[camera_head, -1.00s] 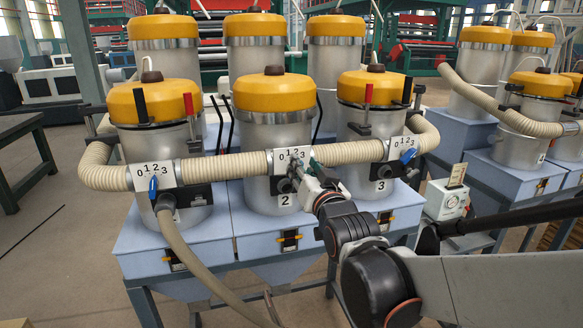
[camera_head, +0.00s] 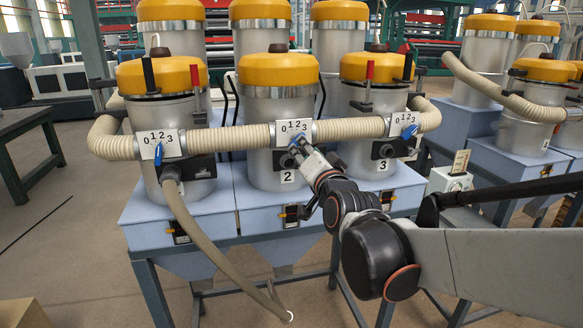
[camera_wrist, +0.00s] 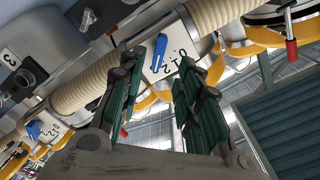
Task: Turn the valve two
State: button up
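Valve two is the middle one on the ribbed hose, with a white plate (camera_head: 295,132) marked 0 1 2 3, above tank label 2 (camera_head: 288,177). My gripper (camera_head: 302,150) is at the plate's lower edge and covers most of the handle in the head view. In the wrist view, my gripper (camera_wrist: 173,58) is open, its two green-padded fingers apart. A blue handle (camera_wrist: 159,52) on a numbered plate (camera_wrist: 172,40) appears between the fingertips. I cannot tell whether the fingers touch it.
Valve one (camera_head: 159,144) is to the left and valve three (camera_head: 404,125) to the right, both with blue handles. The beige hose (camera_head: 240,138) links the valves in front of yellow-lidded tanks. A loose hose (camera_head: 225,258) hangs at the front left. A small white box (camera_head: 450,181) stands at right.

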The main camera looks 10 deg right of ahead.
jog(key=w, duration=0.6)
jog(key=shift+w+f, duration=0.1)
grip_shut()
